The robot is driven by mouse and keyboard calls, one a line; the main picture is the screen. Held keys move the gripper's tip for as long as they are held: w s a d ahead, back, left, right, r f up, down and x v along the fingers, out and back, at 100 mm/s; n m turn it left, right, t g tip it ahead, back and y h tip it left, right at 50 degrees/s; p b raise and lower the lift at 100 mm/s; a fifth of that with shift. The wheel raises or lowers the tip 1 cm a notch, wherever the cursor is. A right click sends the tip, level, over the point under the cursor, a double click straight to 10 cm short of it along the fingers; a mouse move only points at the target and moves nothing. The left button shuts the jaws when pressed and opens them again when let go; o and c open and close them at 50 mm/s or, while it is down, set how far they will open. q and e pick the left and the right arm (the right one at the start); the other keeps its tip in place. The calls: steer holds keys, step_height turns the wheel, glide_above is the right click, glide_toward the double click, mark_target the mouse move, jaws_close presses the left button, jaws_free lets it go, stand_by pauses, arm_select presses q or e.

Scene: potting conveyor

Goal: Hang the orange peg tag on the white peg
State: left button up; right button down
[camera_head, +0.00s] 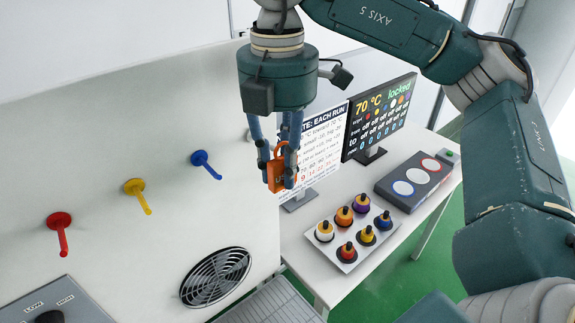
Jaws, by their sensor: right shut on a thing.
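My right gripper (278,180) hangs down from the top of the head view and is shut on the orange peg tag (281,168). The tag is upright between the fingertips, with its loop at the top, and the fingers cover part of it. A pale peg base (248,135), which looks like the white peg, shows on the white panel just left of the fingers. The gripper hides most of it. The tag appears lower and to the right of that base in the picture; I cannot tell the depth between them. My left gripper is not in view.
Red (60,225), yellow (137,190) and blue (205,160) pegs stick out of the panel (120,130) to the left. A round vent (216,277) sits below. A tray of coloured knobs (324,254), a button box (405,190) and two displays stand on the table at right.

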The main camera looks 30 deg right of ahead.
steer(key=w, duration=0.2)
steer(key=shift+w+a+f, duration=0.15)
steer(key=shift+w+a, duration=0.05)
steer(key=shift+w, duration=0.15)
steer(key=shift+f, duration=0.25)
stand_by(0.7)
steer(key=c, duration=1.3)
jaws_free()
steer(key=shift+c, duration=0.2)
steer(key=r, duration=1.2)
steer(key=shift+s+d+r, duration=0.1)
steer(key=shift+s+r, duration=0.1)
steer(key=shift+s, duration=0.15)
